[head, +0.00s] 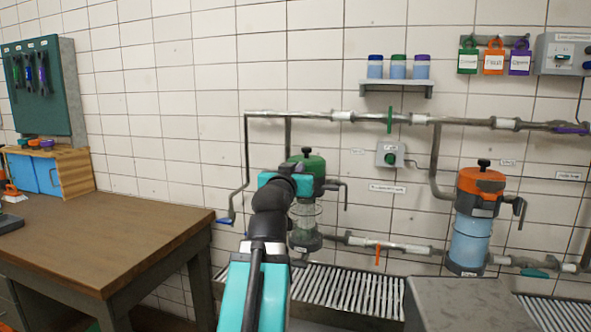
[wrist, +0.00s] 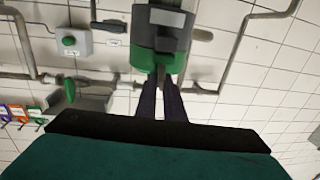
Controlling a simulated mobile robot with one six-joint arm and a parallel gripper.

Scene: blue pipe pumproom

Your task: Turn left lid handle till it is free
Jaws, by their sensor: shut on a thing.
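The left housing's green lid (head: 311,164) has a black knob-like handle (head: 306,151) on top. In the head view my arm covers part of the lid. The wrist view is upside down and shows the green lid (wrist: 145,60) with my gripper (wrist: 161,83) reaching up to its top. The two dark fingers come together there around the lid handle, which is mostly hidden between them. My gripper is shut on it.
An orange-lidded housing (head: 481,182) stands to the right. A pipe (head: 340,116) runs along the tiled wall above the lid, near a green-button box (head: 390,154). A wooden bench (head: 100,235) is at the left, and a slatted grating (head: 350,291) lies below.

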